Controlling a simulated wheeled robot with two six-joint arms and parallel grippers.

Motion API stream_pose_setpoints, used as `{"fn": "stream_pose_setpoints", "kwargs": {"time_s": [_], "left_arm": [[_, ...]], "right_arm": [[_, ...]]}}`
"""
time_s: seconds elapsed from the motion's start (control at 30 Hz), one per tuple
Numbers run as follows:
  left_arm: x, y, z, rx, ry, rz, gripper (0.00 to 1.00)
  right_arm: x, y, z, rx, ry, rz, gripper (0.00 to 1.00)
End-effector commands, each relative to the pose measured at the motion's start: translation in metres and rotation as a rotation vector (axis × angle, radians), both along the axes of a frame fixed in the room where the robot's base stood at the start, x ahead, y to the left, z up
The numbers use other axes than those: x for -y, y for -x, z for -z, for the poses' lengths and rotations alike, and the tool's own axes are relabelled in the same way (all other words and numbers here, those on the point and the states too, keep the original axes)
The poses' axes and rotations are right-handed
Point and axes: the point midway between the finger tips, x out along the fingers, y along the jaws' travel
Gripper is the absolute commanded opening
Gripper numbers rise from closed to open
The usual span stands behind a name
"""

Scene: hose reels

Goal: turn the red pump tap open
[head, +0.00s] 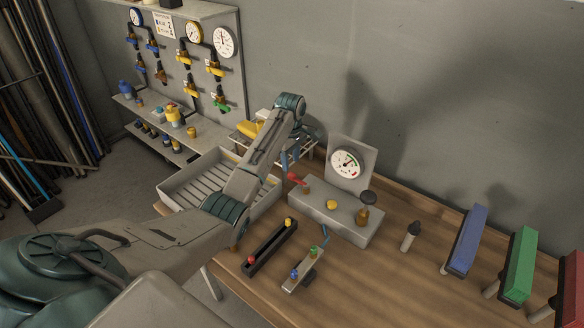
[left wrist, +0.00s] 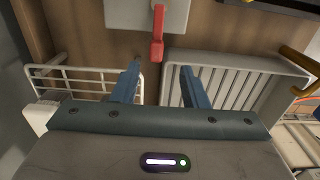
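The red pump tap (head: 296,179) is a small red lever at the left end of the grey pump block (head: 335,216) on the wooden table. In the left wrist view the red lever (left wrist: 157,35) points down from the pale block (left wrist: 120,12), ahead of the fingers and in line with the gap between them. My left gripper (head: 291,157) reaches in just behind and above the tap in the head view. Its two blue fingers (left wrist: 160,85) are apart and empty, and do not touch the lever. My right gripper is not in view.
A pressure gauge (head: 346,162) stands behind the block, with a brown-and-black valve (head: 365,208) at its right end. A slatted tray (head: 190,186) and a wire rack (left wrist: 84,77) lie close to my left arm. Blue, green and red blocks stand at the right.

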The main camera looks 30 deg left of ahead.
Motion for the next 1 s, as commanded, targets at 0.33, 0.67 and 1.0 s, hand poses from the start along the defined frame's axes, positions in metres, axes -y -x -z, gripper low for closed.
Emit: {"fn": "stream_pose_setpoints", "kwargs": {"time_s": [0.33,0.67,1.0], "left_arm": [[0.0,0.0,0.051,-0.001,0.0,0.0,0.4],[0.0,-0.001,0.058,0.002,-0.001,0.001,0.4],[0.0,-0.001,0.058,0.002,-0.001,0.0,0.0]], "right_arm": [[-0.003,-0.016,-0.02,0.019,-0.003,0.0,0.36],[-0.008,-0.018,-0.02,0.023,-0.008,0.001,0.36],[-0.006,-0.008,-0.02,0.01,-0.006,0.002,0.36]]}}
